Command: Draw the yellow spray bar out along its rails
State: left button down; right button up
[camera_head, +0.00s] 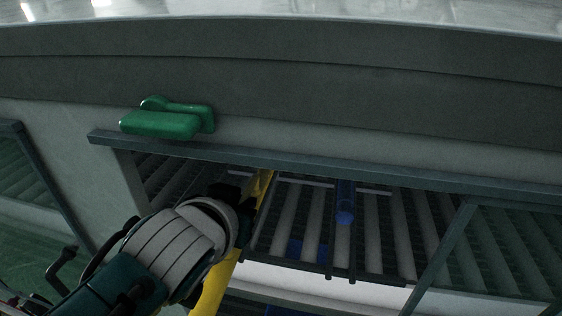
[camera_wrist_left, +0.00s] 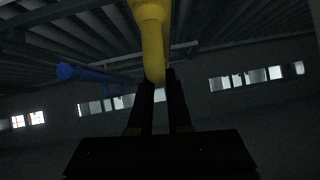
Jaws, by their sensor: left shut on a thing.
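The yellow spray bar (camera_head: 215,284) runs from the opening under the dark frame down toward the bottom of the head view, partly hidden behind my left arm. My left gripper (camera_head: 245,190) is at the bar inside the opening; its fingers are mostly hidden there. In the left wrist view the yellow bar (camera_wrist_left: 154,45) comes down from the top with a rounded bend, and its lower end sits between the two dark fingers of my left gripper (camera_wrist_left: 159,85), which are shut on it. My right gripper is not in view.
A green handle (camera_head: 165,122) sits on the ledge above the opening. A blue pipe (camera_head: 345,202) hangs to the right of the bar and also shows in the left wrist view (camera_wrist_left: 90,75). Grey rollers and slats (camera_head: 395,235) fill the opening. A frame post (camera_head: 440,257) stands right.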

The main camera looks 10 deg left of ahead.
pick_arm(q)
jog(key=shift+s+p, duration=0.5)
jog(key=shift+s, duration=0.3)
jog(key=shift+s+p, duration=0.35)
jog(key=shift+s, duration=0.65)
jog(key=shift+r, duration=0.15)
